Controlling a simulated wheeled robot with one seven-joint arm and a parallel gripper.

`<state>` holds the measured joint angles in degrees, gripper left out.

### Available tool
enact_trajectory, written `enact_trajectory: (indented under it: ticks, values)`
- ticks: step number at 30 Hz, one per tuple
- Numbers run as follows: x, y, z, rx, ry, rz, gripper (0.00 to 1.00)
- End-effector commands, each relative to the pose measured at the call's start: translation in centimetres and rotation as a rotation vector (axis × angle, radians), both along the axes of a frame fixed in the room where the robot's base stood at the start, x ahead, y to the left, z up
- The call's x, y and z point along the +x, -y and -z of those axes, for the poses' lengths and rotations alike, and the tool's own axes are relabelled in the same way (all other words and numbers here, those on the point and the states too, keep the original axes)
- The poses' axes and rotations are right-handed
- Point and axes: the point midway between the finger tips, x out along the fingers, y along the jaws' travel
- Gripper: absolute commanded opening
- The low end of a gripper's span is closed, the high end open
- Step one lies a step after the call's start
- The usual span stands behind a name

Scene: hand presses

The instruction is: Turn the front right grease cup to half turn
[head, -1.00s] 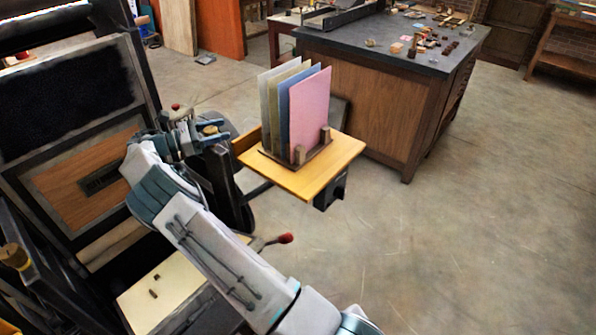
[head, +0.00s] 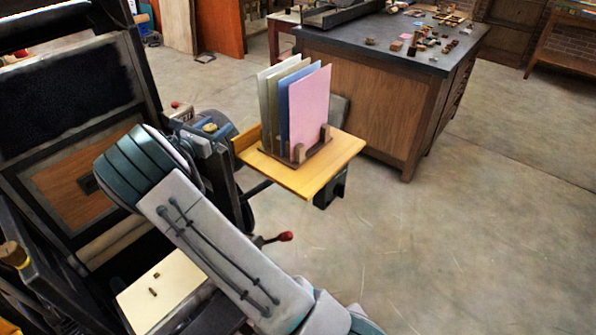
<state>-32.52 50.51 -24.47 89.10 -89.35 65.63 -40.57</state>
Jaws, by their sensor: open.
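A round brass cap (head: 210,127), which looks like a grease cup, sits on a blue-grey block at the press's right side, just left of the feed board. Its turn cannot be read at this size. Another brass-coloured cap (head: 14,254) sits on the dark frame at the lower left; I cannot tell which cup it is. My arm reaches up from the bottom right, and its thick teal-banded joint ends just left of the brass cap on the right. My gripper is hidden behind this joint, so its jaws and any contact with the cup do not show.
A yellow board (head: 318,178) holds upright coloured sheets (head: 308,105) close right of the cap. A red-knobbed lever (head: 285,236) sticks out below it. A dark-topped cabinet (head: 370,105) stands behind. The floor (head: 480,240) on the right is clear.

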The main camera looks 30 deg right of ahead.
Motion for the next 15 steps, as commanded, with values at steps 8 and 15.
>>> enact_trajectory:
  ticks: [8,15]
  values:
    - [0.16,-0.12,0.14,0.000,-0.002,-0.185,0.58]
    - [0.38,-0.28,0.10,-0.001,0.000,-0.326,0.58]
